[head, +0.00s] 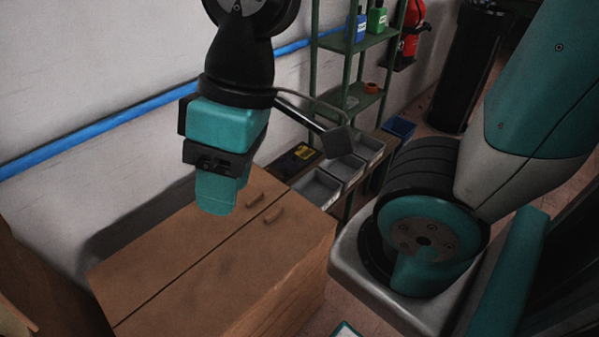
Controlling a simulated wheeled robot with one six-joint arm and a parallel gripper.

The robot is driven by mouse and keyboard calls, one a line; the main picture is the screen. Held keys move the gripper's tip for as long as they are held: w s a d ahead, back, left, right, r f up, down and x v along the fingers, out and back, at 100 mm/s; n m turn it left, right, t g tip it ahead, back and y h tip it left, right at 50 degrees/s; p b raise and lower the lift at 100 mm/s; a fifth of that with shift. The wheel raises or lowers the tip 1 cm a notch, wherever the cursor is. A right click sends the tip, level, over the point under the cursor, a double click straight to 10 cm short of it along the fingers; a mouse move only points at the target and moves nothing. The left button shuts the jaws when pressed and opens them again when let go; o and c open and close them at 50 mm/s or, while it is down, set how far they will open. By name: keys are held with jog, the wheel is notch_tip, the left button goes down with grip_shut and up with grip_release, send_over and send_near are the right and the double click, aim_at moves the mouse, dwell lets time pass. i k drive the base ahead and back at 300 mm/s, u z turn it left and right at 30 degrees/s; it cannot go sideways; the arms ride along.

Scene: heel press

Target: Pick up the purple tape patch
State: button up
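I see no purple tape patch in the head view. My gripper (216,203) hangs down at the upper middle left, in front of the brown wooden cabinet (190,255) as seen from here. Its teal fingers point downward below a black band. I cannot tell whether the fingers are apart or together, and I see nothing held between them. The gripper hides part of the cabinet's far edge and the wall behind it.
The cabinet shows a dark seam and two small handles. Behind it are grey bins (318,188), a green shelf rack (345,42) with bottles, and a red extinguisher (412,28). A blue pipe (90,127) runs along the pale wall.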

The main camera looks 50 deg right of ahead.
aim_at(290, 165)
jog(key=k, duration=0.15)
jog(key=z, duration=2.6)
jog(key=i, duration=2.75)
jog(key=u, duration=3.2)
jog(key=i, duration=0.5)
